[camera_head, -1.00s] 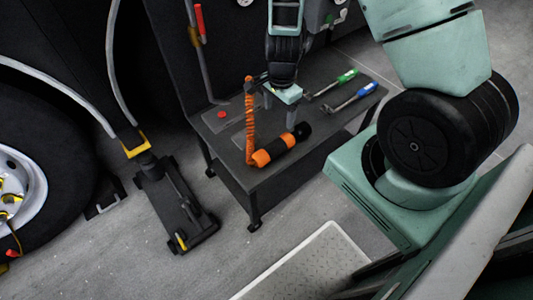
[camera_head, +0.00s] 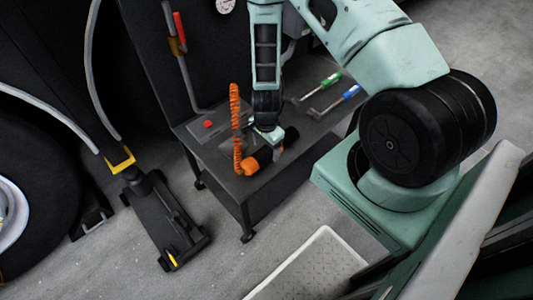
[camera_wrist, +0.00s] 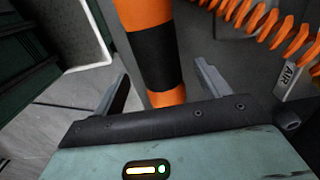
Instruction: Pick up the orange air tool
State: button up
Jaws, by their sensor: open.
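The orange air tool (camera_head: 250,166) lies on the dark workbench, with an orange coiled hose (camera_head: 236,130) rising from its left end. In the head view my gripper (camera_head: 277,146) is over the tool and hides part of its middle. In the wrist view the tool's orange body with a black band (camera_wrist: 154,55) runs between the two fingers of my gripper (camera_wrist: 160,85). The fingers are apart, one on each side of the tool. I cannot tell whether either finger touches it.
The workbench (camera_head: 262,190) also holds a green-handled tool (camera_head: 331,79) and a blue-handled tool (camera_head: 350,92) at the right. A red button (camera_head: 208,124) is at the left. A black floor jack (camera_head: 160,215) stands left of the bench. A pale tread plate (camera_head: 310,270) is in front.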

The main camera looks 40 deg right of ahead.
aim_at(266, 148)
notch_tip(266, 148, down, 3)
jog(key=shift+d+f, duration=0.1)
jog(key=shift+f, duration=0.05)
jog(key=shift+c, duration=0.3)
jog(key=c, duration=1)
jog(key=shift+c, duration=1)
jog(key=shift+r, duration=0.2)
